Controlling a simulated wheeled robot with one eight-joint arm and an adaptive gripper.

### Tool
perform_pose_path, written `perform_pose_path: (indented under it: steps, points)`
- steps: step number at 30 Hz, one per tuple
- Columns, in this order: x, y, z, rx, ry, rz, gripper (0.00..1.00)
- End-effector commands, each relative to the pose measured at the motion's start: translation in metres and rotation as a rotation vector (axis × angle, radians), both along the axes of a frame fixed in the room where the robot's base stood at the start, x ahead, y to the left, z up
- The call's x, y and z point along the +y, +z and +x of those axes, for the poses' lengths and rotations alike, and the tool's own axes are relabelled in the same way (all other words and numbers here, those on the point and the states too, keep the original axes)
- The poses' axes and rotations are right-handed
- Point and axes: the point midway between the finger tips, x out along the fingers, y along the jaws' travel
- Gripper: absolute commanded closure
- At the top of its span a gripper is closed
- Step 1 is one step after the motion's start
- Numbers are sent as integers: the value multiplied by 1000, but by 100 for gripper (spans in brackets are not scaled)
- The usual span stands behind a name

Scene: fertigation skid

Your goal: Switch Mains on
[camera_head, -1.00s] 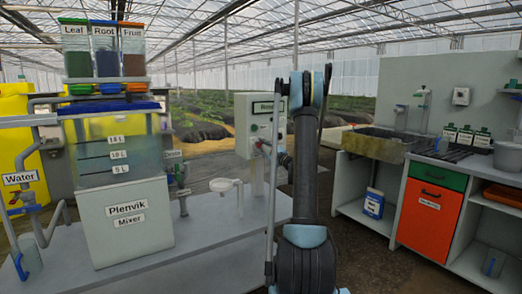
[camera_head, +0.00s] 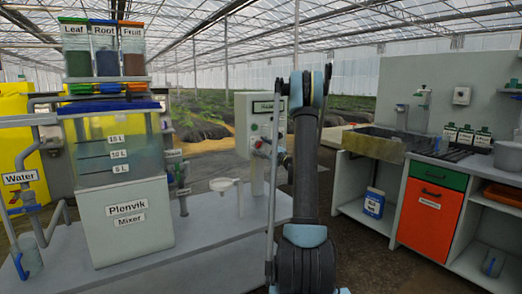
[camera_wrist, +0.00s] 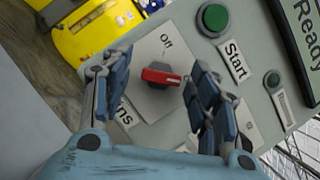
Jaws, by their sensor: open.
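The Mains switch is a red rotary knob (camera_wrist: 161,77) on a pale plate (camera_wrist: 150,103) in the wrist view. A white mark shows at the knob's right end. "Off" is printed above the knob; a label ending in "ns" is partly hidden by the left finger. My gripper (camera_wrist: 165,93) is open, with one finger to each side of the knob and visible gaps between. Whether a finger touches the plate I cannot tell. In the head view the grey control box (camera_head: 243,125) stands behind my arm, with my gripper (camera_head: 277,155) at its lower right front.
A green Start button (camera_wrist: 213,17), a smaller green button (camera_wrist: 272,79) and a display reading "Ready" (camera_wrist: 307,35) share the panel. The Plenvik mixer (camera_head: 130,225) stands left of the box; a white funnel (camera_head: 224,184) stands near it. A sink bench is at right.

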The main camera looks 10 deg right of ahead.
Motion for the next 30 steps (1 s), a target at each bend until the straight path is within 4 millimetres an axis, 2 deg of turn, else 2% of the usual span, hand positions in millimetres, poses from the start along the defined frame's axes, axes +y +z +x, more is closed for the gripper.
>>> perform_pose_path:
  steps: [5,15,21,30]
  points:
    - [-9,-3,-9,0,-2,1,45]
    - [-47,-21,-56,0,-3,0,45]
    - [-65,-30,-77,1,-1,-1,45]
    - [-73,-34,-89,1,0,-1,45]
